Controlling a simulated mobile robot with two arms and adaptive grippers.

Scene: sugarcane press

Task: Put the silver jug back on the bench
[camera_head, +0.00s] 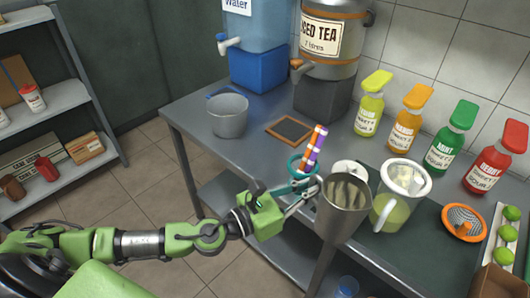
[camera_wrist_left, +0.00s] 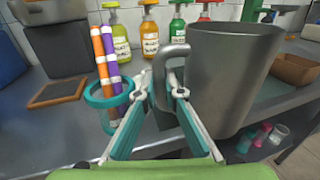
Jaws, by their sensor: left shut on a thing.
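The silver jug (camera_head: 342,212) is a grey metal vessel with a wide open mouth, at the front edge of the bench (camera_head: 180,108) in the head view. My left gripper (camera_head: 312,193) is shut on its handle. The left wrist view shows the jug (camera_wrist_left: 228,85) to the right of the fingers (camera_wrist_left: 163,92), with the handle (camera_wrist_left: 163,65) between them. The jug looks roughly upright, slightly tilted in the head view. My right gripper is not in view.
A teal cup holder with orange and purple markers (camera_wrist_left: 108,60) stands close left of the fingers. A clear pitcher (camera_head: 392,205) is just right of the jug. The bench's left front is clear.

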